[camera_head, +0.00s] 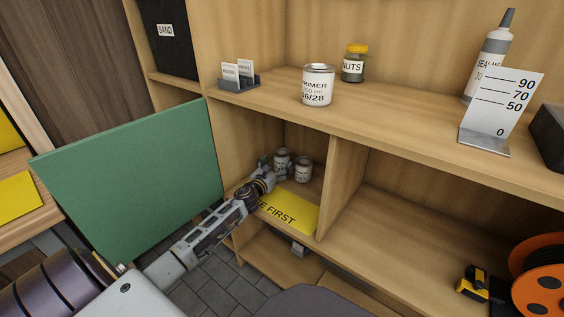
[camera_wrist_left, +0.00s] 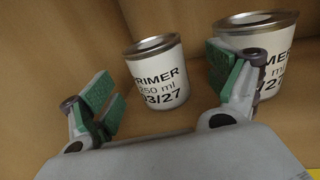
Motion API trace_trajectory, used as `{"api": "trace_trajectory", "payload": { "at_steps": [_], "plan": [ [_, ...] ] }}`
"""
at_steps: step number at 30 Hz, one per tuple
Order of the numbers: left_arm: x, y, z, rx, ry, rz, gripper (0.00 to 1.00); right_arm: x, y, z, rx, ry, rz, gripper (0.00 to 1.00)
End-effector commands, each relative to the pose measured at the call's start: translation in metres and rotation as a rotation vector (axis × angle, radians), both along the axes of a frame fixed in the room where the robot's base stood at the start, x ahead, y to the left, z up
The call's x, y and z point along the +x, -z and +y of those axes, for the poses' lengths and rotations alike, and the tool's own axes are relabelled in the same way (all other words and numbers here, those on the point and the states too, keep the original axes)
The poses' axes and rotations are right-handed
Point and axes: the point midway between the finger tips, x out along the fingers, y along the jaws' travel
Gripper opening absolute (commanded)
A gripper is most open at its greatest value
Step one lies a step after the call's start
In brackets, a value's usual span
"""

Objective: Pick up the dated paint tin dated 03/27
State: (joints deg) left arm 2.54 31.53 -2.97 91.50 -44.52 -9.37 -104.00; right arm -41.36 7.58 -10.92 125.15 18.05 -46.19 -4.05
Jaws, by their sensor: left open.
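The paint tin dated 03/27 (camera_wrist_left: 157,75) is a small white tin with a grey metal rim. In the left wrist view it stands upright between my finger pads, a little beyond them. It seems to be the left tin (camera_head: 281,157) of two in the lower cubby, partly hidden by my gripper. My left gripper (camera_head: 272,168) is open and empty; its fingers also show in the left wrist view (camera_wrist_left: 168,92). My right gripper is not seen.
A yellow sheet (camera_head: 298,211) lies at the cubby's front. A green panel (camera_head: 135,180) stands left of my arm, a divider (camera_head: 341,185) right of the tins. On the shelf above are a 06/28-looking primer tin (camera_head: 318,86) and a nuts jar (camera_head: 354,65).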

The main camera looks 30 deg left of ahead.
Motion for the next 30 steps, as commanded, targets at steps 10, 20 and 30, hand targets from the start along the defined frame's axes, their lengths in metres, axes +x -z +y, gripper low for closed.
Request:
{"api": "trace_trajectory", "payload": {
  "at_steps": [10,20,30],
  "plan": [
    [0.004,0.0,0.001,0.0,0.0,0.0,0.89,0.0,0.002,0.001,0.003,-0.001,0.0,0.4],
    [0.025,-0.003,0.006,0.001,0.0,-0.001,0.89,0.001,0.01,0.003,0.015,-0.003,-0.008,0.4],
    [0.046,-0.004,0.009,0.001,-0.001,-0.001,0.89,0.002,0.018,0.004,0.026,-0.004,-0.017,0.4]
  ]
}}
